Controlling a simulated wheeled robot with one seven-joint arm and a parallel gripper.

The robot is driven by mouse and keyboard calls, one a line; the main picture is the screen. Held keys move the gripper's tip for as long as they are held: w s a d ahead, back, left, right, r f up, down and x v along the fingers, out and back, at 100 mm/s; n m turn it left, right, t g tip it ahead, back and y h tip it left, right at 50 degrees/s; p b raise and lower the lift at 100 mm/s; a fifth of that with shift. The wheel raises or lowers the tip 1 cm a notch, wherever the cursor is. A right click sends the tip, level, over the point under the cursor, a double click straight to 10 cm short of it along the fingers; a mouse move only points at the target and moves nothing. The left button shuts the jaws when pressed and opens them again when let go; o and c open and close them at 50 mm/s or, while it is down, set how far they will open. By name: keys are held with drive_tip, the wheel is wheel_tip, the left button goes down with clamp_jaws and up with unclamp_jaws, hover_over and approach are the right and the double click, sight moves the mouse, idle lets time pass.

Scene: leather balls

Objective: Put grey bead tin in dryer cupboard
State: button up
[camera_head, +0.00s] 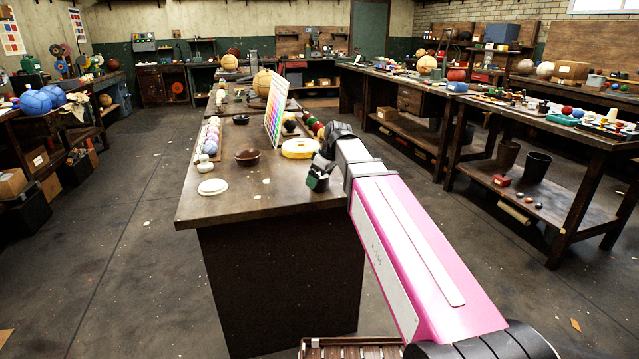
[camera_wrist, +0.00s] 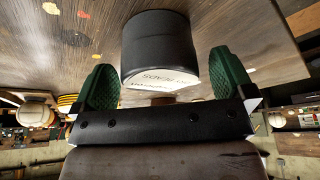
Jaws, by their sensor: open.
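The grey bead tin (camera_wrist: 157,45) is a dark grey cylinder in the wrist view, with a white label whose lettering is upside down there. It stands at the table top, between the two green fingers of my gripper (camera_wrist: 160,82). The fingers are apart, with a gap showing on each side of the tin. In the head view my gripper (camera_head: 318,181) is at the near right edge of the middle table, and I cannot make out the tin there. I cannot tell for sure which piece of furniture is the dryer cupboard.
A wooden cabinet (camera_head: 150,85) stands at the back left. The floor on the left (camera_head: 110,230) is clear.

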drive_tip(key=shift+x, duration=0.85)
drive_tip(key=c, duration=1.1)
drive_tip(key=shift+r, duration=0.1)
